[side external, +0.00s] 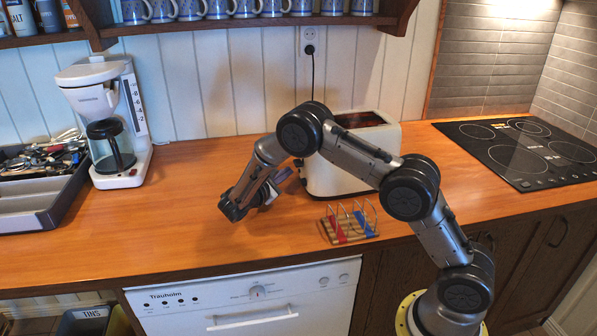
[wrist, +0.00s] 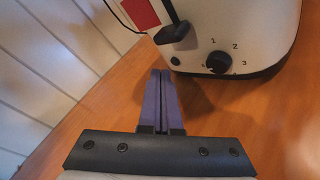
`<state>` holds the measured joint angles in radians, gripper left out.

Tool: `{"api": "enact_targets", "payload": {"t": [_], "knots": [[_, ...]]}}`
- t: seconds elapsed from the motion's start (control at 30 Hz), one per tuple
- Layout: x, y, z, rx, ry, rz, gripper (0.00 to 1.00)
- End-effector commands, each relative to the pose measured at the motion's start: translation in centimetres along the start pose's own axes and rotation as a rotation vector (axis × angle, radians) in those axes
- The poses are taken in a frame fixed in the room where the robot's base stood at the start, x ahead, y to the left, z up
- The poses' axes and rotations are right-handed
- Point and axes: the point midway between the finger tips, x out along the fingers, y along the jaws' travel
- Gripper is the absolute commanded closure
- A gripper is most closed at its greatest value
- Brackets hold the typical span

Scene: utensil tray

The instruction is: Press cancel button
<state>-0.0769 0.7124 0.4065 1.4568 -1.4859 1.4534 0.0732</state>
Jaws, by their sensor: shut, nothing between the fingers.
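The toaster (side external: 352,152) stands on the wooden counter against the back wall, beside my gripper. In the wrist view the toaster (wrist: 240,20) shows its end face with a dark lever (wrist: 177,33), a dial (wrist: 218,62) numbered around its edge, and a small dark round button (wrist: 175,61) left of the dial. I cannot read a label on the button. My gripper (wrist: 160,75) is shut and empty, its fingertips just left of and below the small button in the picture. I cannot tell whether they touch the toaster. In the side view my gripper (side external: 282,175) is at the toaster's left end.
A toast rack (side external: 348,222) stands in front of the toaster. A coffee maker (side external: 105,120) and a cutlery tray (side external: 40,215) are at the left, a black hob (side external: 520,150) at the right. The counter between coffee maker and toaster is clear.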

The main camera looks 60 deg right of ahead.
Motion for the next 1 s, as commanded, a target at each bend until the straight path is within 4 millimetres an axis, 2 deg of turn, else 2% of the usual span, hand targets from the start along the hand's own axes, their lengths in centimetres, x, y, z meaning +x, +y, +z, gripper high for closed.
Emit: {"api": "enact_targets", "payload": {"t": [1.0], "knots": [[0.62,-0.45,0.43,0.000,0.000,0.000,1.00]]}}
